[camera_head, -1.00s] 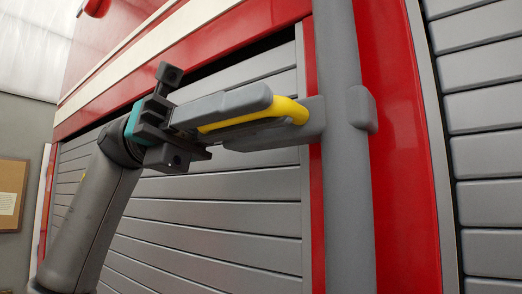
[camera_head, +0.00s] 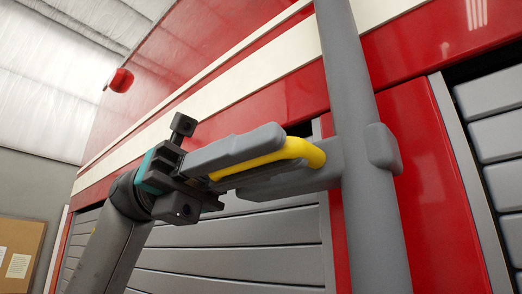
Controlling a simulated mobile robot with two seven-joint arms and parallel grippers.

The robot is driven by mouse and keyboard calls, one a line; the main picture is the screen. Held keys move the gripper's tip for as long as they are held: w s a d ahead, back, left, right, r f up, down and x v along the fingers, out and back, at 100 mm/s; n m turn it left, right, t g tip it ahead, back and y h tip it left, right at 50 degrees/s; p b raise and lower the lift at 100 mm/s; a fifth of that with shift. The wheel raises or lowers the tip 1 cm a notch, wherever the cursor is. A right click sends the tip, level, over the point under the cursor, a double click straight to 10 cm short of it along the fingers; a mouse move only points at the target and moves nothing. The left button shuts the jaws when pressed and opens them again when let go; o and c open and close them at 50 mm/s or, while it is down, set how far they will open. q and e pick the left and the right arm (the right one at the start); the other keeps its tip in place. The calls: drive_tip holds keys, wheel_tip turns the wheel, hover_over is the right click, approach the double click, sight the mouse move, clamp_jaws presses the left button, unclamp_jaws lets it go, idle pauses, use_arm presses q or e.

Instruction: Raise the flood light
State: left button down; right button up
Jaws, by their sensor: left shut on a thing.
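A thick grey pole (camera_head: 363,150) stands close in front of the red truck; its top runs out of the picture, so no lamp shows. A grey bracket (camera_head: 325,168) sticks out to the left from the pole and carries a yellow handle (camera_head: 300,149). My left gripper (camera_head: 262,162) comes in from the left and is shut on the yellow handle, its fingers above and below it, partly hiding it. My right gripper is not in view.
The red truck side (camera_head: 285,100) with a cream stripe (camera_head: 228,84) rises behind. Grey slatted shutters (camera_head: 235,245) lie behind my arm and at the right edge (camera_head: 495,125). A red lamp (camera_head: 121,80) is at upper left, a notice board (camera_head: 20,250) at lower left.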

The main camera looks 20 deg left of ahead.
use_arm(q)
drive_tip(key=c, duration=1.1)
unclamp_jaws()
drive_tip(key=shift+w+a, duration=0.25)
drive_tip(key=shift+a, duration=0.35)
drive_tip(key=shift+v, duration=7.05)
